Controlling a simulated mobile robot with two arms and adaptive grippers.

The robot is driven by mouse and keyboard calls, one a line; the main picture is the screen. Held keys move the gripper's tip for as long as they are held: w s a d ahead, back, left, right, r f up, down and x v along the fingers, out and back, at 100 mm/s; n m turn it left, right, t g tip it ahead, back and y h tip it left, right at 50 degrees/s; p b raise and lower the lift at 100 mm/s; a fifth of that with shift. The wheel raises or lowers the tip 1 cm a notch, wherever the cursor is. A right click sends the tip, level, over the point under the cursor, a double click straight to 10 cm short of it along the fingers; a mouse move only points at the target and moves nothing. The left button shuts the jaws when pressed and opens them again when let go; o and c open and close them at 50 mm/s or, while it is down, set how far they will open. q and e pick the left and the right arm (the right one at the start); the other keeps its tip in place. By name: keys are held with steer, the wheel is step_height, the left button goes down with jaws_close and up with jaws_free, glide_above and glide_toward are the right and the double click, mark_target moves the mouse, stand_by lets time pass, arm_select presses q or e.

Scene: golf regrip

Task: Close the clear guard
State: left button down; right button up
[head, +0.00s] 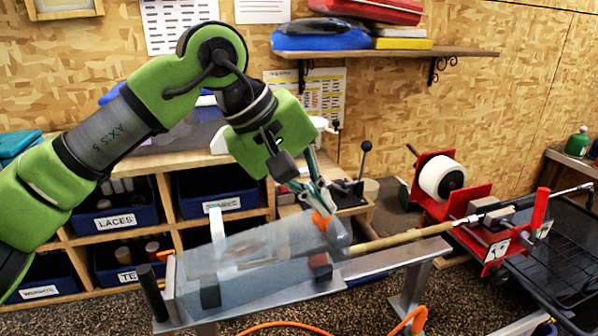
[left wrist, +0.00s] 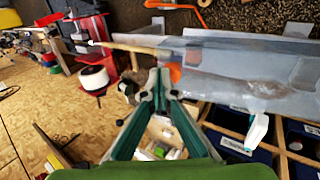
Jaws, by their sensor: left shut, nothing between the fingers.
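The clear guard (head: 260,250) is a see-through box over the left part of the metal bench (head: 385,262). It also shows in the left wrist view (left wrist: 245,65). A golf shaft (head: 400,238) runs out of its right end. I cannot tell whether its lower edge sits fully on the bench. An orange tab (head: 322,221) is at the guard's upper right end. My left gripper (head: 320,207) is shut and empty, its fingertips right at the tab, touching or nearly so. The tab is just beside the fingertips in the left wrist view (left wrist: 175,73). My right gripper is not in view.
A red clamp stand (head: 497,240) holds the shaft at the right, with a white roll (head: 442,178) behind it. A wooden shelf unit with blue bins (head: 128,215) stands behind the bench. An orange hose (head: 300,325) lies in front. A black-handled lever (head: 365,148) stands behind.

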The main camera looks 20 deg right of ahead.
mark_target(328, 229)
arm_select(q)
steer(key=f, duration=0.2)
steer(key=d+f+b, duration=0.1)
steer(key=shift+d+f+y, duration=0.1)
steer(key=shift+f+y, duration=0.25)
steer(key=shift+y, duration=0.05)
steer(key=shift+d+f, duration=0.15)
steer(key=shift+f, duration=0.6)
steer(key=shift+s+f, duration=0.1)
steer(key=shift+f, duration=0.05)
